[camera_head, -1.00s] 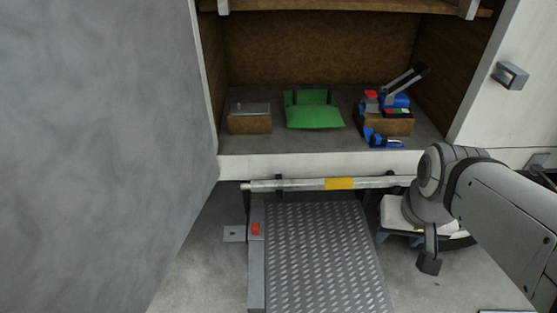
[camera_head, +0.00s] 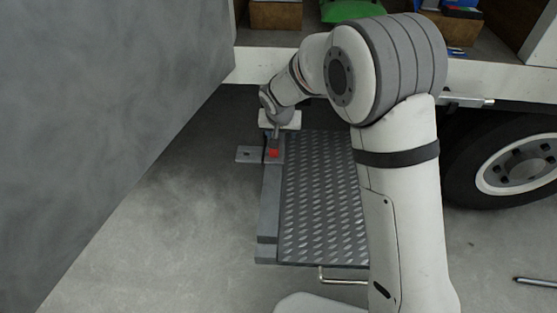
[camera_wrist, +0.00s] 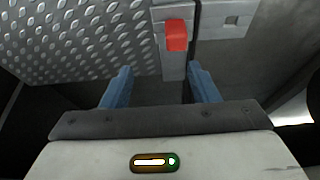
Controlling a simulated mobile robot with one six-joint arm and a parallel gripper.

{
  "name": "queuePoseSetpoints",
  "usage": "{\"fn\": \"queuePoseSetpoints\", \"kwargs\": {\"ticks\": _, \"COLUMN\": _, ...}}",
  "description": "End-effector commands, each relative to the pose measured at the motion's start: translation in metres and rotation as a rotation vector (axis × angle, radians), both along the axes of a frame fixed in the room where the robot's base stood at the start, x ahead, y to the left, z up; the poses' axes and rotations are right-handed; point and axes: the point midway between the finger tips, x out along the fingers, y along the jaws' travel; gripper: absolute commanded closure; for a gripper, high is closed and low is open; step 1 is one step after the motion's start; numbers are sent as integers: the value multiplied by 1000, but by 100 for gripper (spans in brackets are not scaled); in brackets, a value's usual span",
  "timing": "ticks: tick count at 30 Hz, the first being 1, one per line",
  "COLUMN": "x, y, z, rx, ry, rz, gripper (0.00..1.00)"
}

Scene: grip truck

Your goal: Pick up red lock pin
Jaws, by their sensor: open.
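The red lock pin (camera_head: 273,153) sits on the grey side rail at the left edge of the ramp plate. Only its red block-like head shows. In the wrist view the red pin (camera_wrist: 176,35) lies ahead of my gripper (camera_wrist: 160,85), roughly between the lines of its two blue fingers. The fingers are apart with nothing between them. In the head view my gripper (camera_head: 276,122) is just beyond the pin, and its fingertips are hard to make out there.
The diamond-plate ramp (camera_head: 322,205) lies right of the pin. A small plate with a hole (camera_head: 248,154) is left of it. A grey panel (camera_head: 110,120) fills the left side. A wheel (camera_head: 515,160) stands at right, and a metal bar (camera_head: 536,281) lies on the floor.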

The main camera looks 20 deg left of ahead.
Motion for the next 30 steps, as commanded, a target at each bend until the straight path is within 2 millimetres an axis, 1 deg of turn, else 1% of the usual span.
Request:
{"fn": "queuePoseSetpoints", "kwargs": {"ticks": 1, "x": 0, "y": 10, "z": -16, "rx": 2, "ry": -2, "rz": 9, "gripper": 45}}
{"fn": "queuePoseSetpoints", "kwargs": {"ticks": 3, "x": 0, "y": 19, "z": -25, "rx": 7, "ry": -3, "rz": 14, "gripper": 45}}
{"fn": "queuePoseSetpoints", "kwargs": {"ticks": 5, "x": 2, "y": 22, "z": -31, "rx": 8, "ry": -3, "rz": 16, "gripper": 45}}
{"fn": "queuePoseSetpoints", "kwargs": {"ticks": 9, "x": 7, "y": 25, "z": -45, "rx": 10, "ry": -4, "rz": 16, "gripper": 45}}
{"fn": "queuePoseSetpoints", "kwargs": {"ticks": 14, "x": 11, "y": 26, "z": -58, "rx": 9, "ry": -3, "rz": 17, "gripper": 45}}
{"fn": "queuePoseSetpoints", "kwargs": {"ticks": 22, "x": 23, "y": 30, "z": -95, "rx": 8, "ry": -2, "rz": 17, "gripper": 45}}
{"fn": "queuePoseSetpoints", "kwargs": {"ticks": 24, "x": 26, "y": 31, "z": -99, "rx": 9, "ry": -3, "rz": 17, "gripper": 45}}
{"fn": "queuePoseSetpoints", "kwargs": {"ticks": 30, "x": 26, "y": 32, "z": -98, "rx": 10, "ry": -4, "rz": 19, "gripper": 45}}
